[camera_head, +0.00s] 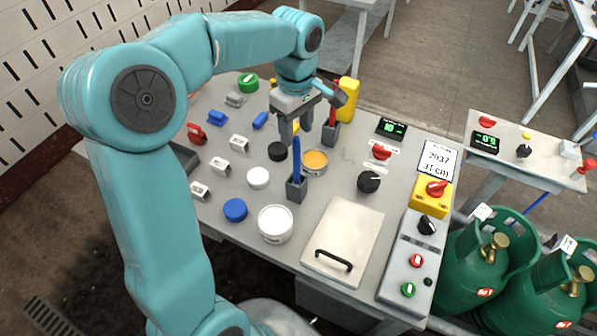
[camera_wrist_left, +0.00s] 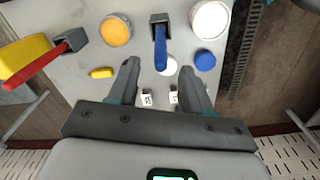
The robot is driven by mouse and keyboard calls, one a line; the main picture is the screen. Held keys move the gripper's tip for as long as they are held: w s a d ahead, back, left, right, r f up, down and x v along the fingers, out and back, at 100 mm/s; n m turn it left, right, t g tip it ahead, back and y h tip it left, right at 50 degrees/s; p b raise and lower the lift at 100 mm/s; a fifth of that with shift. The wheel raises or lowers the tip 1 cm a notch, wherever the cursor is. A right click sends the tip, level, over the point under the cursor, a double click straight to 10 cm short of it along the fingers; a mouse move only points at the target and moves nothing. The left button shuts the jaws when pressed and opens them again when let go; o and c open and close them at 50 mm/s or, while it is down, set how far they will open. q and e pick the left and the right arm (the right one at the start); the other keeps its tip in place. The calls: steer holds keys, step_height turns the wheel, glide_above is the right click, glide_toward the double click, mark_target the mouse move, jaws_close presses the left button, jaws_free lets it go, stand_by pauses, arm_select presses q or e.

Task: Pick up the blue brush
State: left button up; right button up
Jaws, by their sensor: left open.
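The blue brush (camera_head: 296,158) stands upright in a grey holder (camera_head: 297,188) near the middle of the table. In the left wrist view the blue brush (camera_wrist_left: 160,48) rises from its holder (camera_wrist_left: 159,18), beyond the fingertips and roughly centred between them. My left gripper (camera_head: 295,128) is open with nothing between its fingers, pointing down above the table behind the brush. In the left wrist view the two fingers (camera_wrist_left: 160,68) are spread apart. I cannot tell the exact gap between fingers and brush. My right gripper is not in view.
A red brush (camera_head: 333,118) stands in another grey holder to the right of the gripper. A yellow container (camera_head: 348,98) is behind it. An orange-filled tin (camera_head: 315,161), a white tub (camera_head: 276,223) and a blue lid (camera_head: 235,210) surround the blue brush's holder. A handled panel (camera_head: 345,232) lies in front.

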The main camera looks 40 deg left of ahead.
mark_target(296, 150)
arm_select(q)
steer(key=shift+d+f, duration=0.1)
steer(key=shift+f, duration=0.6)
steer(key=shift+s+a+f, duration=0.15)
steer(key=shift+a+f, duration=0.05)
steer(key=shift+f, duration=0.4)
step_height(296, 150, down, 5)
steer(key=shift+r+p, duration=0.1)
steer(key=shift+p, duration=0.25)
jaws_close()
